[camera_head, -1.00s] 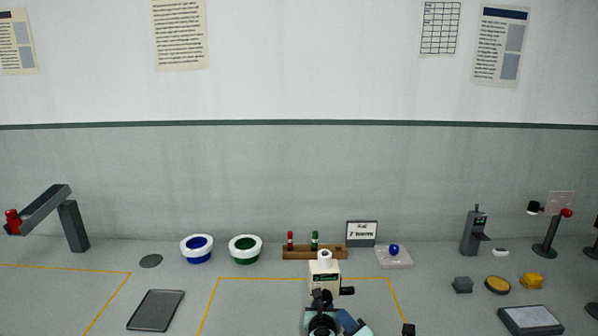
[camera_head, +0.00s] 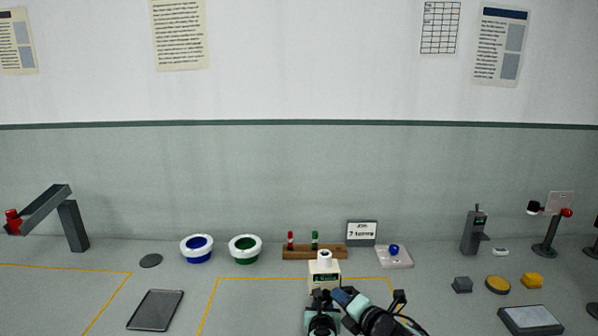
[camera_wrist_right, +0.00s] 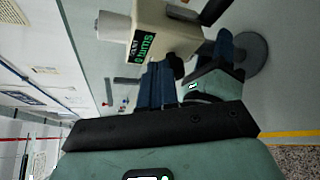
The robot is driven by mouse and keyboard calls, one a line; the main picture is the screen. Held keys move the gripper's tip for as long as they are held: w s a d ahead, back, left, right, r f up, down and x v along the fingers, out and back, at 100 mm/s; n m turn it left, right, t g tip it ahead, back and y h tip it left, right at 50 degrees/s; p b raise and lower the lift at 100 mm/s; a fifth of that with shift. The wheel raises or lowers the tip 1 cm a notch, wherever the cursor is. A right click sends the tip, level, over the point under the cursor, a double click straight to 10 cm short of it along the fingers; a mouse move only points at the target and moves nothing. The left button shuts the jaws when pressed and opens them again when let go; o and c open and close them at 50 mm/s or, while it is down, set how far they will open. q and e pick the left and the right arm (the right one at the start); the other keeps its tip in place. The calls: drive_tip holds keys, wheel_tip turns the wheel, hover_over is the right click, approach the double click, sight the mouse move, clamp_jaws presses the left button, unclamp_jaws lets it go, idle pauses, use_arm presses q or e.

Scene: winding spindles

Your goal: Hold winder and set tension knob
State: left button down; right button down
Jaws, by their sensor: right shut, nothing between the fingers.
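The winder (camera_head: 325,268) is a small cream box with a white cylinder on top. It stands in the front middle of the table and fills the upper middle of the right wrist view (camera_wrist_right: 165,35), where its green-lit display faces the camera. A dark knob (camera_wrist_right: 176,65) shows at its lower edge. My left gripper (camera_head: 321,295) is at the winder's front; its jaws are too hidden to judge. My right gripper (camera_head: 341,294) is shut and empty, close to the winder's front right. Its blue fingers (camera_wrist_right: 153,84) end near the box below the display; contact is unclear.
Behind the winder are a wooden rack (camera_head: 300,253) with red and green pegs, a small sign (camera_head: 362,233) and a pad with a blue ball (camera_head: 394,250). Two white-rimmed bowls (camera_head: 245,249) (camera_head: 197,248) stand left. A dark tablet (camera_head: 156,310) lies front left.

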drive_tip(key=shift+w, duration=0.4)
drive_tip(key=shift+a+f, duration=0.15)
drive_tip(key=shift+f, duration=0.1)
idle(0.4)
drive_tip(key=shift+f, duration=0.15)
